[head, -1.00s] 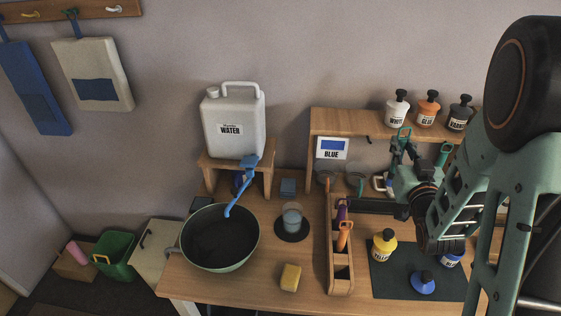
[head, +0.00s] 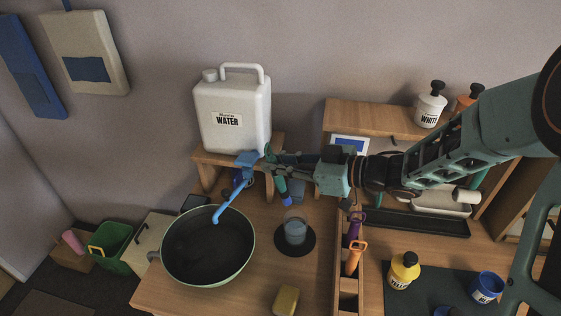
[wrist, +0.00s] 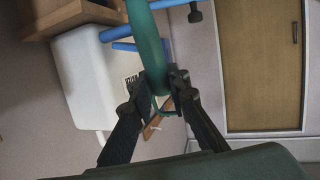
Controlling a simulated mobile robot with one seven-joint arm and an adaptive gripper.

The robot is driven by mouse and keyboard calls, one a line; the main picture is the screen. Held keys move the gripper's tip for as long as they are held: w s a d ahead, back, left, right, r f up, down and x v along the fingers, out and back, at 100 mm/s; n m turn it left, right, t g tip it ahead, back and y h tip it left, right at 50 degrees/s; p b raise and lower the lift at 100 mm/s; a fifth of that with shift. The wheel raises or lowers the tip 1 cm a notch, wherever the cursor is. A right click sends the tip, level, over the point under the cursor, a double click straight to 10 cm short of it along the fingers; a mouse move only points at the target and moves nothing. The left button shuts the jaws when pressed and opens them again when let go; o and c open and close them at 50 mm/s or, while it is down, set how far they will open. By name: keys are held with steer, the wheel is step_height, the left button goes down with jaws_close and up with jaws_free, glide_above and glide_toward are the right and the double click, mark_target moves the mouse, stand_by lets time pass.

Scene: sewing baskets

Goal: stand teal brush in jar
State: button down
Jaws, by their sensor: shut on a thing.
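The teal brush (head: 279,180) is in my gripper (head: 271,166), raised off the table, slightly tilted, with its blue tip pointing down. In the wrist view the brush (wrist: 147,45) runs up between the two fingers (wrist: 158,88), which are closed on it. The clear jar (head: 295,231) stands upright on a dark round coaster (head: 313,240). In the head view the brush tip appears above and slightly left of the jar, apart from it. I cannot tell its exact depth relative to the jar.
A blue tap (head: 246,160) and white water can (head: 232,110) stand close left of the gripper. A green-rimmed basin (head: 252,254) is left of the jar. A wooden rack (head: 347,284) with purple and orange handled tools is on the right. A sponge (head: 287,299) lies in front.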

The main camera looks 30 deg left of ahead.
steer(key=b, duration=0.5)
glide_above(289, 196)
steer(key=a, duration=0.2)
steer(key=shift+s+d+f, duration=0.1)
steer(key=shift+s+f, duration=0.1)
steer(key=shift+f, duration=1.05)
steer(key=shift+s+d+f, duration=0.1)
steer(key=shift+s+f, duration=0.05)
steer(key=shift+f, duration=1.05)
steer(key=shift+w+d+f+b, duration=0.1)
steer(key=shift+d+f+b, duration=0.25)
steer(key=shift+f, duration=0.55)
steer(key=shift+w+d+f+b, duration=0.1)
steer(key=shift+f+b, duration=0.35)
steer(key=shift+f, duration=0.4)
steer(key=shift+w+d+f+b, duration=0.1)
steer(key=shift+d+f+b, duration=0.25)
steer(key=shift+f, duration=0.55)
steer(key=shift+a, duration=0.1)
steer(key=c, duration=1.8)
jaws_free()
steer(key=shift+o, duration=0.2)
steer(key=v, duration=1.2)
